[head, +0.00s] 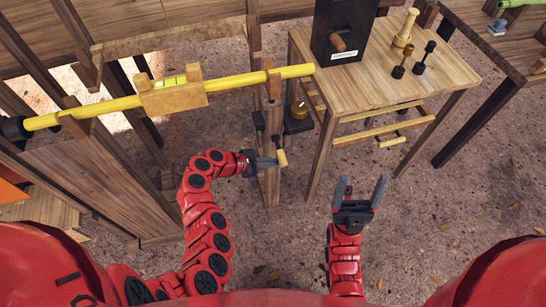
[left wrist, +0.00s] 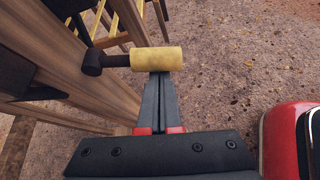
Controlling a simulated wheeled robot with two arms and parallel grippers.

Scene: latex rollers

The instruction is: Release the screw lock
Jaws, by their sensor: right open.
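A pale yellow cylindrical handle (head: 282,158) on a dark shaft juts from the wooden post; I take it for the screw lock's handle. In the left wrist view the handle (left wrist: 157,59) lies crosswise at my fingertips, its dark shaft (left wrist: 105,61) running to the post on the left. My left gripper (head: 275,162) has its fingers together, and their tips meet or pass behind the handle; the handle hides the tips, so contact is unclear. In the left wrist view the fingers (left wrist: 159,85) show no clear gap. My right gripper (head: 361,193) is open and empty above the ground.
The wooden post (head: 271,187) supports a long yellow bar (head: 235,82) with a wooden block and a green level vial. A wooden table (head: 432,76) at right carries a black box (head: 343,29) and several small turned pieces. Open ground lies around my right gripper.

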